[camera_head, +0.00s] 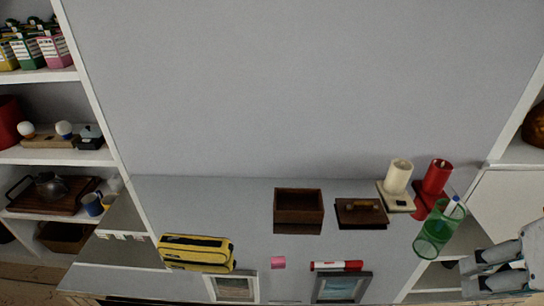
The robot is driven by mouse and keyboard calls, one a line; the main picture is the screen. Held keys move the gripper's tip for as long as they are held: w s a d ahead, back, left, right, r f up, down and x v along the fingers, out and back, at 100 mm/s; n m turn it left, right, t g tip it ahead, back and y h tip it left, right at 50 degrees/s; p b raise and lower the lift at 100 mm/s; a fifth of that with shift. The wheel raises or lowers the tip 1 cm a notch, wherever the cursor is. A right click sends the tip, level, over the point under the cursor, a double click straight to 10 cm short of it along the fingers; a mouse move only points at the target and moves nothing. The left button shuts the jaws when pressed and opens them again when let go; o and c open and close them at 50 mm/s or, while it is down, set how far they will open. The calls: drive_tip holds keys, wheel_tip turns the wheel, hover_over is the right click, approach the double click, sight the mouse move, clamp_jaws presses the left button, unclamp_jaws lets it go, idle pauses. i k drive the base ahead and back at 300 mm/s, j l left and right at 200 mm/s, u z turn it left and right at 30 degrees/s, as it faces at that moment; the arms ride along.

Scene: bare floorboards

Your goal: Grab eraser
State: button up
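A small pink block that looks like the eraser (278,263) lies on the grey surface near its front edge, between a yellow-and-black case and a red marker. My gripper (468,277) is at the lower right, well to the right of the eraser and partly cut off by the picture edge. Its two grey fingers point left and look spread apart, with nothing seen between them.
Close around the eraser are the yellow case (196,252), red marker (337,266) and two picture frames (233,288) (341,288). Behind stand a wooden box (298,206), a lidded box (361,213) and candles (397,176) (437,177).

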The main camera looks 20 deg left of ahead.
sight(274, 261)
drive_tip(key=i+u, duration=0.15)
drive_tip(key=u, duration=0.7)
drive_tip(key=k+j+z, duration=0.2)
drive_tip(key=j, duration=0.2)
drive_tip(key=k+j+z, duration=0.2)
drive_tip(key=k+j, duration=0.15)
drive_tip(key=k, duration=0.6)
drive_tip(key=i+l+z, duration=0.1)
drive_tip(key=i+l, duration=1.1)
drive_tip(key=i, duration=0.1)
